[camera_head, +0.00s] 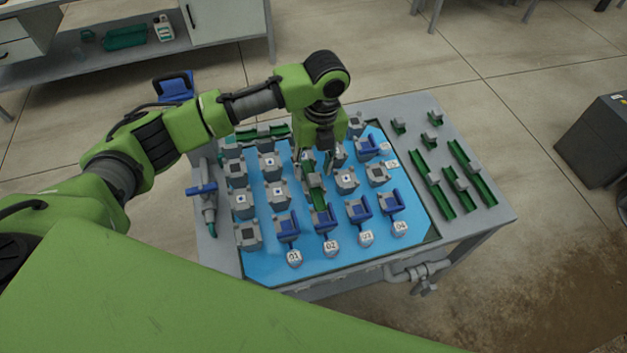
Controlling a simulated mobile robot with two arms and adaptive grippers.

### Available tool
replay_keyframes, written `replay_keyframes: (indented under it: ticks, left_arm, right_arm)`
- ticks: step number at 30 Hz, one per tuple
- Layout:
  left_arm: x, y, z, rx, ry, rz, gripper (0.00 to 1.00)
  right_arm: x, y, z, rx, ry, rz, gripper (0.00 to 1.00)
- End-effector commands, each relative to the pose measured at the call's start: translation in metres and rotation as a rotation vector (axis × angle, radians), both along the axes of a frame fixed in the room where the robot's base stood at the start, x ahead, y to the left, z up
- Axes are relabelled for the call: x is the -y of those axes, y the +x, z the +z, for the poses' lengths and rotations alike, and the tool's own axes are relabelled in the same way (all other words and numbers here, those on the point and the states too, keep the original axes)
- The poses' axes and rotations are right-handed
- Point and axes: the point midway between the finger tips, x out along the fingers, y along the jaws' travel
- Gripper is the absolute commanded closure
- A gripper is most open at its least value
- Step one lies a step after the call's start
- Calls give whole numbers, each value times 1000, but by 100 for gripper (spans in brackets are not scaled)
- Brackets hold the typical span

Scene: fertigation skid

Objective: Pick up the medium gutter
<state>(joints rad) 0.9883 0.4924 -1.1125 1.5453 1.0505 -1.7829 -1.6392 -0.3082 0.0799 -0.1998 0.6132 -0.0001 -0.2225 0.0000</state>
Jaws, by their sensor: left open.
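Green gutters of different lengths are in view. One gutter (316,194) lies on the blue board (405,238) among the grey blocks, just below my left gripper (318,168). Its far end is partly hidden by the gripper. On the right side of the table lie a long gutter (432,184), a shorter one (462,194) and another long one (474,173). I cannot tell for sure which is the medium gutter. My left gripper points down and is open; I cannot tell whether it touches the gutter. My right gripper is out of view.
Grey blocks (241,203) and blue-handled valves (360,209) crowd the board around the gripper. Number tags (331,247) line its front edge. Short gutter pieces (430,140) lie at the back right. A blue-handled pipe valve (207,205) stands at the left edge.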

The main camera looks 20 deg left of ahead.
Motion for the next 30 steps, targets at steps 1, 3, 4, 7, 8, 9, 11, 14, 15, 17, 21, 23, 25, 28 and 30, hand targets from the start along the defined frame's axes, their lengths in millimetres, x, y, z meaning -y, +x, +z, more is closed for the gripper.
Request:
replay_keyframes:
  ticks: [1,3,4,7,8,9,11,14,15,17,21,23,25,28,30]
  left_arm:
    - [1,0,-3,-1,0,0,60]
    - [1,1,-12,-3,1,1,60]
    - [2,1,-16,-4,1,1,60]
    - [2,3,-32,-4,2,0,60]
    - [2,3,-37,-3,1,1,60]
    - [2,2,-42,-3,1,1,60]
    - [2,2,-47,-1,0,0,60]
    - [1,3,-51,0,1,0,60]
    - [1,3,-52,1,1,0,60]
    - [1,3,-52,1,1,0,60]
    - [1,3,-52,1,1,0,75]
    - [1,3,-51,1,1,0,91]
    - [1,3,-51,1,1,0,100]
    - [1,3,-51,1,1,0,100]
    - [1,3,-51,1,1,0,100]
  right_arm:
    - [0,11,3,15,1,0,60]
    - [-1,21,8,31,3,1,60]
    - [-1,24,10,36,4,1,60]
    - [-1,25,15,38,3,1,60]
    - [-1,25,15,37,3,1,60]
    - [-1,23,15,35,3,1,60]
    - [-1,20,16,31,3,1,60]
    - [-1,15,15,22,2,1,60]
    - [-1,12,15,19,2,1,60]
    - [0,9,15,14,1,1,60]
    - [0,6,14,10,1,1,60]
    - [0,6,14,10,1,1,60]
    - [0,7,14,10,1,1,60]
    - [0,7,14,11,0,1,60]
    - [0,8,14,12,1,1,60]
